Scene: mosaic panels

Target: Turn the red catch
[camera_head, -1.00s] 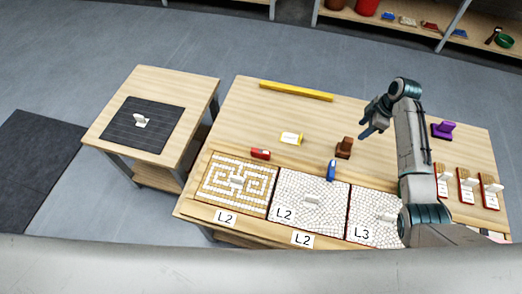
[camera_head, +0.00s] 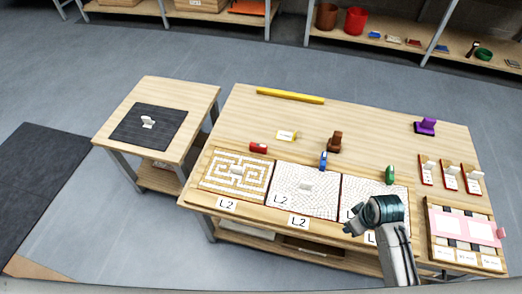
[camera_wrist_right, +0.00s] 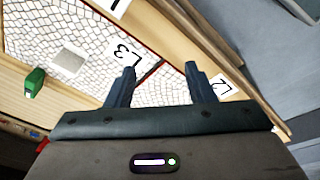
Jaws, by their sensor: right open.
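The red catch (camera_head: 258,147) is a small red block at the back edge of the leftmost mosaic panel (camera_head: 212,186), in the head view. My right gripper (camera_head: 349,224) is low over the front of the third panel, well to the right of the red catch and nearer the front edge. In the right wrist view its two fingers (camera_wrist_right: 160,72) are apart with nothing between them, over the white mosaic by the L3 label. The red catch is not clearly seen in the wrist view. My left gripper is not in view.
A blue catch (camera_head: 323,160) and a green catch (camera_head: 390,175) stand behind the other panels. A brown block (camera_head: 335,141), a yellow-and-white piece (camera_head: 287,135), a purple piece (camera_head: 425,126) and a yellow bar (camera_head: 290,96) lie farther back. The table's middle is mostly clear.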

